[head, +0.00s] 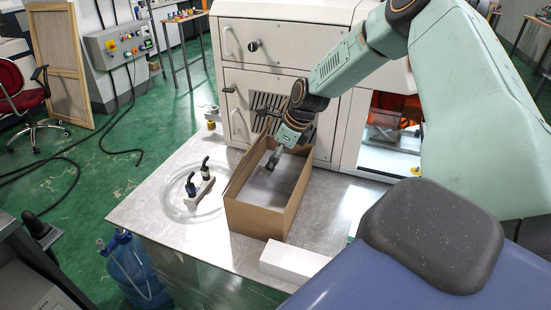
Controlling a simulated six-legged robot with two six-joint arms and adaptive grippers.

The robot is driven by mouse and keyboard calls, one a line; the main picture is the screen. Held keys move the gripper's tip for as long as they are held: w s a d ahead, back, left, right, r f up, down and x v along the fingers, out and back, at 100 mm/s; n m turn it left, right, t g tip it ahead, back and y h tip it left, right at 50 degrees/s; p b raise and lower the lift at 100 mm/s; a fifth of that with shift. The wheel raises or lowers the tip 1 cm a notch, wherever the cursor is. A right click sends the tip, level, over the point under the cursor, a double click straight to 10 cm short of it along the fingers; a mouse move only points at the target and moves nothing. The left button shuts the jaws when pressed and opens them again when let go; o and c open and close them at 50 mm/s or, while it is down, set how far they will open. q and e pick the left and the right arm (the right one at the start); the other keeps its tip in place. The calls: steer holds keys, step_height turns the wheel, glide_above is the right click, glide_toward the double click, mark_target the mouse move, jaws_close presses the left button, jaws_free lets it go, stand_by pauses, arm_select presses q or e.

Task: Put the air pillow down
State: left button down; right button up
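My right arm reaches in from the upper right, and its gripper (272,161) points down into an open cardboard box (258,219) on the metal table. The fingertips are small and partly below the box's rim, so I cannot tell whether they are open or closed. A pale grey surface (266,189) fills part of the box under the fingers. It may be the air pillow, but I cannot make out its outline or whether the gripper touches it. My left gripper is not in view.
A coil of clear tubing (177,214) with a dark-handled fitting (201,183) lies left of the box. A white block (292,262) lies at the table's front. A large cream machine (283,43) stands close behind the box.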

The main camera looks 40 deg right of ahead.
steer(key=shift+r, duration=0.3)
steer(key=p+v, duration=0.7)
steer(key=v, duration=0.5)
steer(key=shift+r, duration=0.4)
steer(key=shift+a, duration=0.1)
